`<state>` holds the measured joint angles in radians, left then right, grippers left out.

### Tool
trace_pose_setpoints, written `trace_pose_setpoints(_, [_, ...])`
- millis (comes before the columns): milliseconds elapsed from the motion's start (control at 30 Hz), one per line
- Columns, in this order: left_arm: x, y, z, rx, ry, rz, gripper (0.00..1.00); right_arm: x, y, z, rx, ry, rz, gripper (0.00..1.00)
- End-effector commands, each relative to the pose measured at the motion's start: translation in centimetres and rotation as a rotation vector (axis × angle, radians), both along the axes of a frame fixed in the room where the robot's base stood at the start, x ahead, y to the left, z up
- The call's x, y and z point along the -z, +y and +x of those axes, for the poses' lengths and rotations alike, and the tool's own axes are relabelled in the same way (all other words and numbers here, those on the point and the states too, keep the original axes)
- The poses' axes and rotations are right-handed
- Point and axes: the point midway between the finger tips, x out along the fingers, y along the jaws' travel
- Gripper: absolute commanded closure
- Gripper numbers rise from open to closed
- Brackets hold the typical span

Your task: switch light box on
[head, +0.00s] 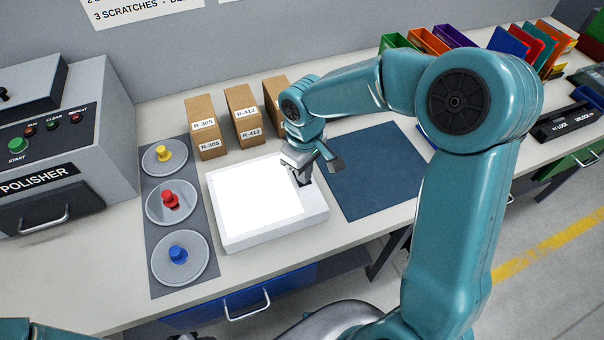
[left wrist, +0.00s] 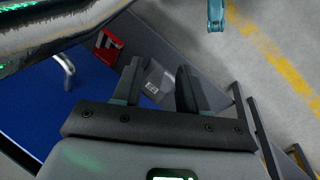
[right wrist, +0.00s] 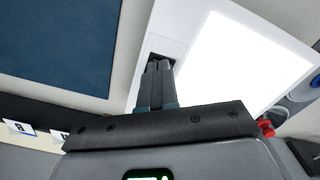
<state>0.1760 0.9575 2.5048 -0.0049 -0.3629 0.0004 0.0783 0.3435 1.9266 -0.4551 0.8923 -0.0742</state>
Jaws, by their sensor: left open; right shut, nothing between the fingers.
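The light box (head: 232,238) is a white slab on the bench, and its top panel (head: 250,200) glows bright white. My right gripper (head: 306,180) is at the box's right side, shut and empty. In the right wrist view, the closed fingertips (right wrist: 157,75) are at a small dark recess (right wrist: 162,52) in the box's rim, beside the lit panel (right wrist: 245,60). I cannot tell whether they touch the switch there, which the fingers mostly hide. My left gripper (left wrist: 160,90) is open and empty in the left wrist view, away from the box, near a blue drawer front.
Left of the box, three round grey plates hold yellow (head: 163,153), red (head: 170,201) and blue (head: 178,254) pieces. Cardboard boxes (head: 243,115) stand behind. A dark blue mat (head: 375,170) lies clear to the right. The polisher (head: 60,140) stands at far left.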

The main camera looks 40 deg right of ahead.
Motion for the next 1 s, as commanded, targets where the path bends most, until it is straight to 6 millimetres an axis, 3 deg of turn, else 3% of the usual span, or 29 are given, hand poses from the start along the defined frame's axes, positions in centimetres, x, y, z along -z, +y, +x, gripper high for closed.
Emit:
trace_pose_setpoints(167, [-0.7, 0.0, 0.0, 0.0, 0.0, 0.0, 0.57, -0.7, 0.0, -0.1, 0.0, 0.004, 0.001, 1.0])
trace_pose_setpoints(800, [-5.1, 0.0, 0.0, 0.0, 0.0, 0.0, 0.57, -6.5, 0.0, -0.1, 0.0, 0.002, 0.0, 1.0])
trace_pose_setpoints(1000, [-5.4, 0.0, 0.0, 0.0, 0.0, 0.0, 0.57, -7.0, 0.0, -0.1, 0.0, 0.003, 0.001, 1.0])
